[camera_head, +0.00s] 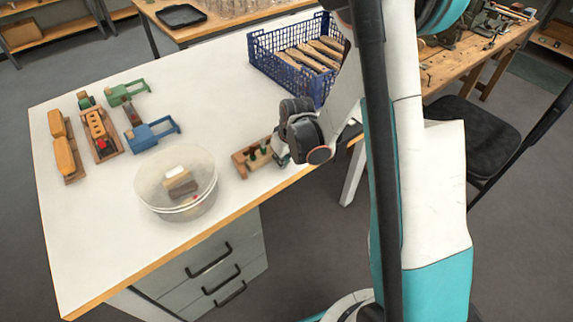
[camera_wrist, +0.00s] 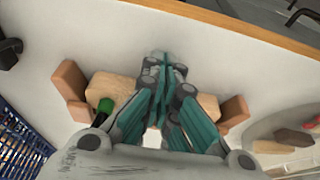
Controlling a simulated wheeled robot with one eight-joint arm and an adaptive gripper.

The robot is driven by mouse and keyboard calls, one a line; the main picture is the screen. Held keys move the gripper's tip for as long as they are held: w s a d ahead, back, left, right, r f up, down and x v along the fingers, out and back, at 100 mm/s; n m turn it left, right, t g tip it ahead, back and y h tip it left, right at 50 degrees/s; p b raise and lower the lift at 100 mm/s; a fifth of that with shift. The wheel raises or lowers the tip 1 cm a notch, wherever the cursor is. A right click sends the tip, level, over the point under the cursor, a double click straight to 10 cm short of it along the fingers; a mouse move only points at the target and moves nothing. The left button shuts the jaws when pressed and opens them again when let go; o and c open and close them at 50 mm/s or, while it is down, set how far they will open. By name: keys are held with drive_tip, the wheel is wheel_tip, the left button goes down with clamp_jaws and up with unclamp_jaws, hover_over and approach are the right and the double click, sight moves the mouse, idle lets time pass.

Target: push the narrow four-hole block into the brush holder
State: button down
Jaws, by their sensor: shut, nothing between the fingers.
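The brush holder, with reddish-brown wooden ends, stands near the table's front edge in the head view (camera_head: 240,164). In the wrist view its brown end (camera_wrist: 70,80) shows at left, with another brown end at right. A pale wooden block (camera_wrist: 113,88) lies between the ends, apparently the narrow block; its holes and how deep it sits are hidden. Green tufts (camera_head: 252,154) stand at the holder; one shows in the wrist view (camera_wrist: 105,105). My gripper (camera_wrist: 162,72) is shut and empty, over the middle of the block; contact cannot be told.
A clear round tub (camera_head: 176,190) with small pieces stands left of the holder. A blue crate (camera_head: 262,70) of wooden pieces stands behind. The table's front edge is close to the holder.

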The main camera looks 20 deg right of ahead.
sight(269, 154)
drive_tip(key=shift+w+a, duration=0.1)
drive_tip(key=shift+w, duration=0.1)
drive_tip(key=shift+w+a, duration=0.2)
drive_tip(key=shift+w, duration=0.45)
drive_tip(key=shift+w+a, duration=0.2)
drive_tip(key=shift+w, duration=0.45)
drive_tip(key=shift+s, duration=0.15)
